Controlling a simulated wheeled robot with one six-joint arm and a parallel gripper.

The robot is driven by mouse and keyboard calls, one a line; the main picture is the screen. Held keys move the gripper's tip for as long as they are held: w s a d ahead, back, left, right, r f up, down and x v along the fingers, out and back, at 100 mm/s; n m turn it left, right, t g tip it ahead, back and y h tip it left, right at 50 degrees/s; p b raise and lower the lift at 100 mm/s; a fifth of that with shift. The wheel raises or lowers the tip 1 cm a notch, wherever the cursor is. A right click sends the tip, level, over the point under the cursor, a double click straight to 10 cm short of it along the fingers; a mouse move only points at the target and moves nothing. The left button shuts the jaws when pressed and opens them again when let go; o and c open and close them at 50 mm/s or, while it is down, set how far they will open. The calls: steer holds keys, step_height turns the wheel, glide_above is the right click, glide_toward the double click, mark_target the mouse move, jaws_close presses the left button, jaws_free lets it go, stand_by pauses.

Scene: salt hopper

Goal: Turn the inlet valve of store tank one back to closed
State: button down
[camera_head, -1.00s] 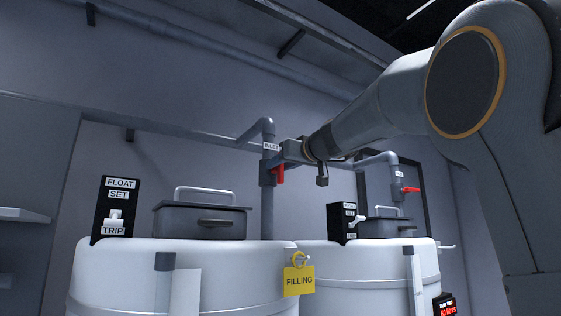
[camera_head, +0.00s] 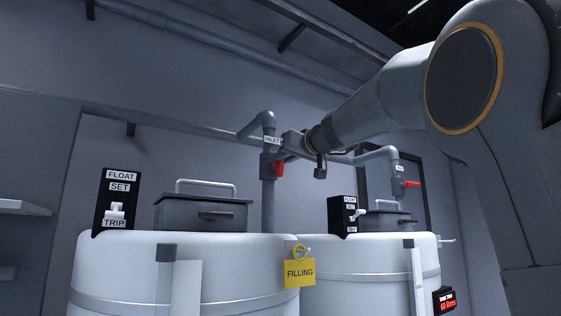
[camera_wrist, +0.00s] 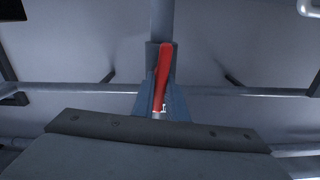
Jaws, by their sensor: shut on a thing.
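The red handle of the inlet valve (camera_head: 279,169) sits on the grey vertical pipe marked INLET, behind the front-left white tank (camera_head: 190,262). No tank number is readable. My gripper (camera_head: 284,156) is at this valve, reaching in from the right. In the wrist view the red handle (camera_wrist: 163,68) runs up the picture from between my gripper's blue-grey fingers (camera_wrist: 160,106), which are shut on it near its lower end. The valve body is partly hidden behind the handle and fingers.
A yellow FILLING tag (camera_head: 299,273) hangs at the front-left tank's right side. A float switch box (camera_head: 117,200) and a lidded hatch (camera_head: 203,213) are on top. The right tank has its own red-handled valve (camera_head: 411,184).

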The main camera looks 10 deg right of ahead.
steer(key=m, duration=0.2)
steer(key=m+b, duration=0.1)
steer(key=m, duration=0.1)
steer(key=shift+w+d+f, duration=0.1)
steer(key=shift+d+f, duration=0.05)
steer(key=shift+d, duration=0.05)
steer(key=m+b, duration=0.1)
steer(key=m, duration=0.3)
steer(key=shift+d, duration=0.1)
steer(key=m, duration=0.4)
steer(key=shift+d+f, duration=0.1)
steer(key=shift+f, duration=0.1)
steer(key=shift+f+m+p, duration=0.15)
steer(key=shift+m+p, duration=0.25)
steer(key=shift+m, duration=1.5)
steer(key=c, duration=1.8)
jaws_free()
steer(key=shift+o, duration=0.2)
steer(key=b+v, duration=0.3)
steer(key=v, duration=0.4)
steer(key=shift+s+d, duration=0.15)
steer(key=shift+s, duration=0.2)
